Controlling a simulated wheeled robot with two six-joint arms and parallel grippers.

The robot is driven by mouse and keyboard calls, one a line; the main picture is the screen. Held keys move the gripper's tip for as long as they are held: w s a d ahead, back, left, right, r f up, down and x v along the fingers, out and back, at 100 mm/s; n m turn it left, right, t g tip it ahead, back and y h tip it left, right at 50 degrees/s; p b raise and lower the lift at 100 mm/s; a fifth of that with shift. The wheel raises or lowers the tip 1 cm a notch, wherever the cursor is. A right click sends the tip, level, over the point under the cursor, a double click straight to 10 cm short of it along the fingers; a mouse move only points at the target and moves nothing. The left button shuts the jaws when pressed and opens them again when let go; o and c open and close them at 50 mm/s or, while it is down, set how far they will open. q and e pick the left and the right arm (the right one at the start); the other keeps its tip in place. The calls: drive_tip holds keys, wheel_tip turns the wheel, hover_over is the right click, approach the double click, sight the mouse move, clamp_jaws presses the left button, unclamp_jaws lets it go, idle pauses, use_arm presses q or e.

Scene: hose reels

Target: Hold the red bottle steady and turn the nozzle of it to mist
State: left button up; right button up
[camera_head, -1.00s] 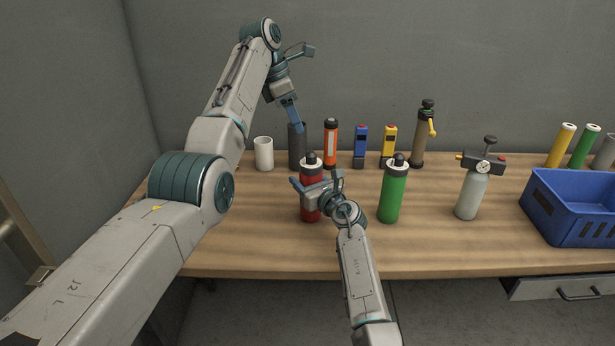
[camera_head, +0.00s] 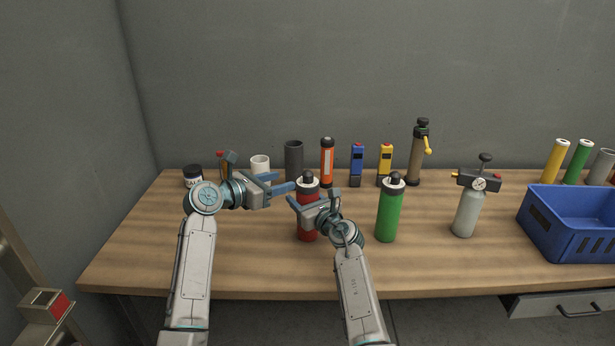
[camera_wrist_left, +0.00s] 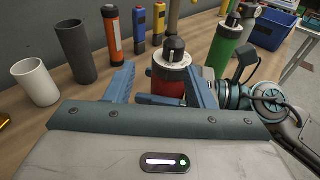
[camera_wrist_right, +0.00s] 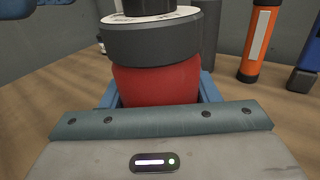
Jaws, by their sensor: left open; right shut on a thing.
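The red bottle (camera_head: 307,230) stands upright on the table, with a grey collar, a white ring and a black nozzle (camera_head: 308,177) on top. My right gripper (camera_head: 312,209) is shut around the bottle's body; in the right wrist view the red body (camera_wrist_right: 158,84) sits between its fingers. My left gripper (camera_head: 287,182) is open, level with the bottle's top and just left of it. In the left wrist view the nozzle (camera_wrist_left: 174,50) shows beyond and between the open fingers. The ring's markings are too small to read.
A green bottle (camera_head: 389,215) stands close on the right, and a grey gauge bottle (camera_head: 466,214) farther right. White (camera_head: 261,165) and dark grey (camera_head: 293,160) cups and an orange tube (camera_head: 327,162) stand behind. A blue crate (camera_head: 570,242) is at right. The front table strip is clear.

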sight(304, 179)
use_arm(q)
drive_tip(key=s+a+t+h, duration=0.1)
drive_tip(key=s, duration=0.3)
drive_tip(key=x, duration=1.1)
drive_tip(key=shift+w+d+f, duration=0.15)
drive_tip(key=shift+w+d, duration=0.1)
drive_tip(key=shift+w, duration=0.1)
drive_tip(key=c, duration=1)
drive_tip(key=shift+o, duration=0.2)
drive_tip(key=shift+n+t, duration=0.3)
drive_tip(key=shift+t, duration=0.1)
drive_tip(key=shift+n+t+y, duration=1.3)
drive_tip(key=shift+n+y, duration=0.1)
drive_tip(key=shift+y, duration=0.3)
